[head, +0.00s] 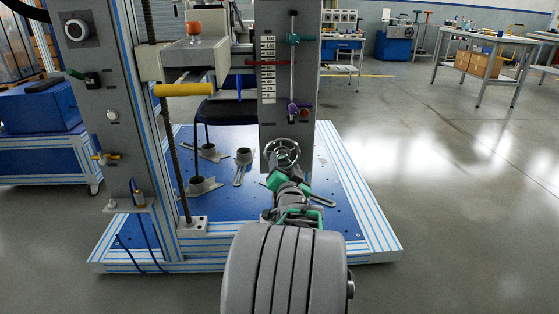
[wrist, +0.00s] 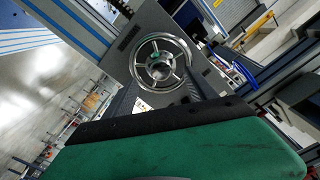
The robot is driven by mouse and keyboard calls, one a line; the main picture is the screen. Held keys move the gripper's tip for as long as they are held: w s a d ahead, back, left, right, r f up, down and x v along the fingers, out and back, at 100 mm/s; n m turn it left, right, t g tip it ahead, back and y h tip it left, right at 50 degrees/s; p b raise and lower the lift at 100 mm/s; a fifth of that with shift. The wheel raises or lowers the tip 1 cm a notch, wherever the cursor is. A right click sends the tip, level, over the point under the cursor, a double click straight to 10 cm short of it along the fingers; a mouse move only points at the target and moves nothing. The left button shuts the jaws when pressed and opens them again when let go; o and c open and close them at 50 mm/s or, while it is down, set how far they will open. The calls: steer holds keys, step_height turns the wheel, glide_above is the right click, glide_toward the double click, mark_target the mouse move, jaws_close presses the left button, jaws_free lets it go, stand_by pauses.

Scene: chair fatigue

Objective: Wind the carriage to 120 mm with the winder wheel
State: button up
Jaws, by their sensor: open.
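The winder wheel (head: 282,153) is a silver spoked ring low on the grey right column. In the wrist view the winder wheel (wrist: 172,47) faces me, with its hub and spokes in sight. My gripper (head: 283,170) is open just in front of the wheel's lower part; I cannot tell whether it touches the rim. In the wrist view my gripper (wrist: 160,92) has dark fingers either side below the hub. The carriage (head: 149,63) is a pale block on the threaded screw, high on the frame.
A yellow bar (head: 184,90) sticks out under the carriage. A rod with a green clamp (head: 293,39) and purple knob (head: 293,109) stands above the wheel. Loose metal fittings (head: 205,186) lie on the blue base plate (head: 325,212). Open floor lies to the right.

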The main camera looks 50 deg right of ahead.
steer(key=n, duration=0.5)
steer(key=shift+w+r, duration=0.1)
steer(key=n, duration=0.3)
steer(key=shift+a+n, duration=0.1)
steer(key=shift+n, duration=0.2)
steer(key=n, duration=0.4)
steer(key=shift+w, duration=0.1)
steer(key=n, duration=0.4)
steer(key=shift+a, duration=0.1)
steer(key=shift+w, duration=0.1)
